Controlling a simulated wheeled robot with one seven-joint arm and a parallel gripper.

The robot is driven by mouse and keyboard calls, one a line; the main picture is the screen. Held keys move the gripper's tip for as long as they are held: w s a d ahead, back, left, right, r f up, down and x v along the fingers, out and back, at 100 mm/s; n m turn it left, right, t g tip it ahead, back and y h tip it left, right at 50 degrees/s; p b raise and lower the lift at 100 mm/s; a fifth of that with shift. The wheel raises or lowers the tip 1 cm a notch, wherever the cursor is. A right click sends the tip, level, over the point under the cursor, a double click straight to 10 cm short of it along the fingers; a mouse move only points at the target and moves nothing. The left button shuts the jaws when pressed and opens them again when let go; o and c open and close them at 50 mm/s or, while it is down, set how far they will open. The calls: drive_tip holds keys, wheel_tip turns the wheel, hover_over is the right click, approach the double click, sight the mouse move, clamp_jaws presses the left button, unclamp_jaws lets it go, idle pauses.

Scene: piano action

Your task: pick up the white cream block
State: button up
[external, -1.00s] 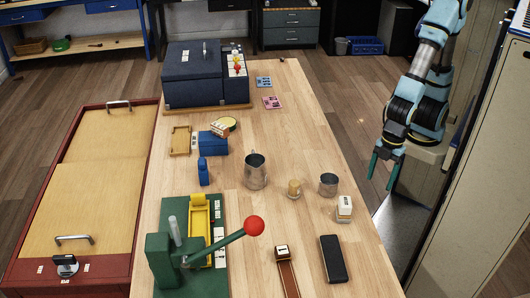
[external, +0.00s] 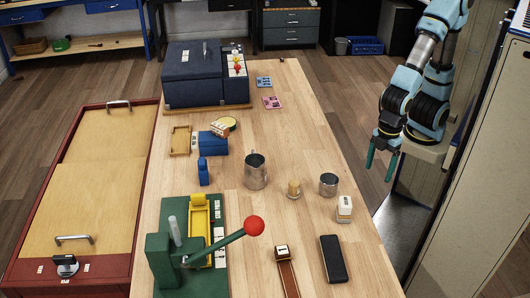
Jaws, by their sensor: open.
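A small white cream block (external: 344,208) with dark marks on it stands upright near the right edge of the wooden table (external: 300,130). My gripper (external: 379,166) has dark green fingers that point down. It is open and empty, beyond the table's right edge, up and to the right of the block in the picture and apart from it.
Near the block stand a metal cup (external: 328,185), a small tan cylinder (external: 294,189) and a metal pitcher (external: 255,171). A black flat case (external: 333,259) and a brown strap (external: 287,275) lie in front. A green press (external: 190,250) with a red-knobbed lever stands at left.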

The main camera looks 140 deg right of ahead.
drive_tip(key=s+d+f+m+t+y+p, duration=0.15)
drive_tip(key=f+m+y, duration=0.25)
drive_tip(key=m, duration=0.4)
drive_tip(key=s+d+f+m+y+p, duration=0.1)
drive_tip(key=s+f+m+y+p, duration=0.2)
drive_tip(key=m, duration=0.5)
drive_tip(key=w+d+r+m+t+p, duration=0.1)
drive_tip(key=w+d+r+m+t, duration=0.4)
drive_tip(key=d+r+m+t, duration=0.45)
approach(346, 200)
drive_tip(key=shift+m+g+y, duration=0.3)
drive_tip(key=shift+m+y, duration=0.05)
drive_tip(key=shift+y, duration=0.05)
drive_tip(key=x, duration=0.2)
drive_tip(key=p+x, duration=0.1)
drive_tip(key=x, duration=0.2)
drive_tip(key=shift+w+d+f, duration=0.25)
drive_tip(key=p+x, duration=0.1)
drive_tip(key=x, duration=0.1)
drive_tip(key=p+x, duration=0.1)
drive_tip(key=x, duration=0.1)
drive_tip(key=shift+w+a+r+p, duration=0.1)
drive_tip(key=shift+w+a+p, duration=0.15)
drive_tip(key=shift+p, duration=0.1)
drive_tip(key=shift+w+a+f, duration=0.1)
drive_tip(key=shift+w+f, duration=0.15)
